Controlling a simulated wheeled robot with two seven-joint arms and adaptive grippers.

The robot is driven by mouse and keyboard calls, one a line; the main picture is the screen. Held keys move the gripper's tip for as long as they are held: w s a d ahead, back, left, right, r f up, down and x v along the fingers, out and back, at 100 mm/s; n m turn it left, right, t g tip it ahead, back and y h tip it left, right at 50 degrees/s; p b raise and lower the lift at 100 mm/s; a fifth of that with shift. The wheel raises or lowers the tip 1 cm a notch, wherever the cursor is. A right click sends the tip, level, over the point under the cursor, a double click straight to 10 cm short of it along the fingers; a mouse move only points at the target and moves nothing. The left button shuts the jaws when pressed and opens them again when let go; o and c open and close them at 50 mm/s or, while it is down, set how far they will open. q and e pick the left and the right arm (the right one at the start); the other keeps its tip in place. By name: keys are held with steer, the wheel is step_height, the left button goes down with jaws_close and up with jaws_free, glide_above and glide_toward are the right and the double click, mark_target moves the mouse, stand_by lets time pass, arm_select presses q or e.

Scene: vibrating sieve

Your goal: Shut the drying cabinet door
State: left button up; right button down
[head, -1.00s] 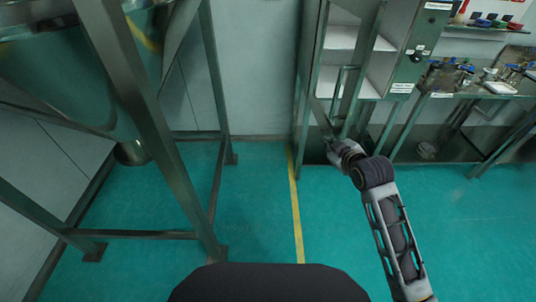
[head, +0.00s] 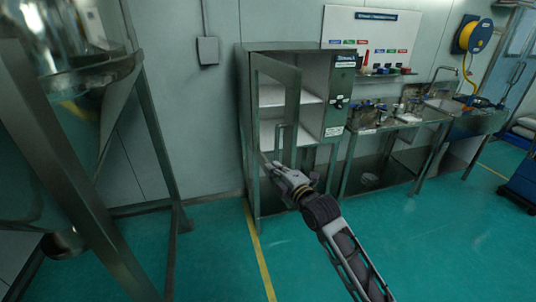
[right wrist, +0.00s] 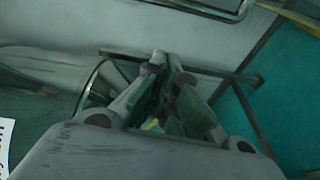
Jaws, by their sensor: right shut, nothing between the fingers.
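The drying cabinet (head: 341,97) stands against the back wall in the head view, a grey metal case with white shelves inside. Its framed door (head: 293,100) is open, hinged at the left and swung out toward me. A bar handle (head: 283,143) shows on the door. My right gripper (head: 268,167) is shut and empty, at the lower part of the door, near its frame. I cannot tell whether it touches. In the right wrist view the closed fingers (right wrist: 168,62) point at a pale surface with a dark bar across it. My left gripper is not in view.
A large metal sieve frame (head: 155,140) stands on the left. Steel sink benches (head: 400,125) stand right of the cabinet, with bottles and glassware. A yellow hose reel (head: 475,36) hangs on the wall. The green floor (head: 430,240) in front is clear.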

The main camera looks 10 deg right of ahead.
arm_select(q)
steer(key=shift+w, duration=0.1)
arm_select(e)
steer(key=shift+r+n, duration=0.3)
steer(key=shift+n, duration=0.2)
steer(key=shift+w, duration=0.1)
steer(key=shift+p+x, duration=0.65)
steer(key=shift+x, duration=4.4)
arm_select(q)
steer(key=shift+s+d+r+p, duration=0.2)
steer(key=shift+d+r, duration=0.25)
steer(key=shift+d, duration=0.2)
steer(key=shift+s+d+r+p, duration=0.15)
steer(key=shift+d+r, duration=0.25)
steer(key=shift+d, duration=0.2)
arm_select(e)
steer(key=d, duration=0.4)
steer(key=shift+s+r, duration=0.15)
steer(key=shift+s, duration=0.1)
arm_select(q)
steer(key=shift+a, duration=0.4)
